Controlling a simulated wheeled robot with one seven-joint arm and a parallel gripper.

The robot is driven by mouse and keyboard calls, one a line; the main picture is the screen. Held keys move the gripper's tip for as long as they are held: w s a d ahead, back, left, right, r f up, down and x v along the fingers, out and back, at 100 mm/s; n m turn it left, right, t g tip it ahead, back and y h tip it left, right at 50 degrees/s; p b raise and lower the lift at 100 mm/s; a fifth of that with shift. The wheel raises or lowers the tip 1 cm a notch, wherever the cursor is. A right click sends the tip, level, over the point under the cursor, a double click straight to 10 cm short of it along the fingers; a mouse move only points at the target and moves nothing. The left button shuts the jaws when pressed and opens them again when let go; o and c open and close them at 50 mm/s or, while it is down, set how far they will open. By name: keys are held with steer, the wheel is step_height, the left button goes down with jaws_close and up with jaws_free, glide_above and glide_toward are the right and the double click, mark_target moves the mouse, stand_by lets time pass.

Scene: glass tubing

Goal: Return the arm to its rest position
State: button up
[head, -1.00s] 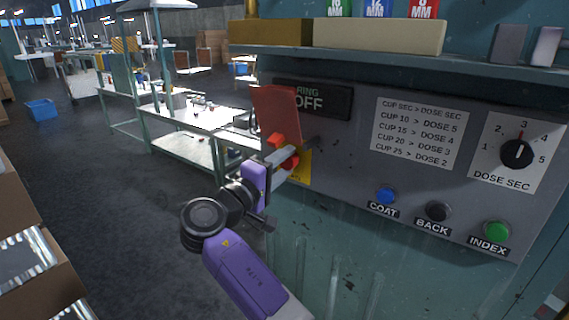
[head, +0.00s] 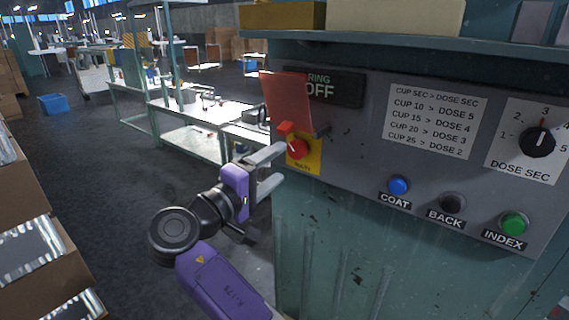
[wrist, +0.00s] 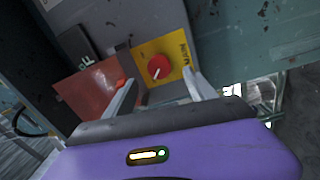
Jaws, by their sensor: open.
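My gripper (head: 276,170) is open and empty, with its two pale fingers pointing at the grey control panel (head: 365,150). It is just left of and below the red knob (head: 297,149) on its yellow plate, apart from it. In the wrist view the red knob (wrist: 159,67) shows beyond and between the fingers (wrist: 165,95). A red flap (head: 287,100) stands raised above the knob. My purple arm comes up from the bottom of the head view.
The panel also carries a blue COAT button (head: 398,185), a black BACK button (head: 452,203), a green INDEX button (head: 514,222) and a DOSE SEC dial (head: 538,142). A shelf (head: 400,50) juts out above. Boxes of glass tubing (head: 35,255) stand at left. Open floor lies between.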

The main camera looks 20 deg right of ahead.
steer(key=shift+s+a, duration=0.25)
steer(key=shift+a, duration=0.1)
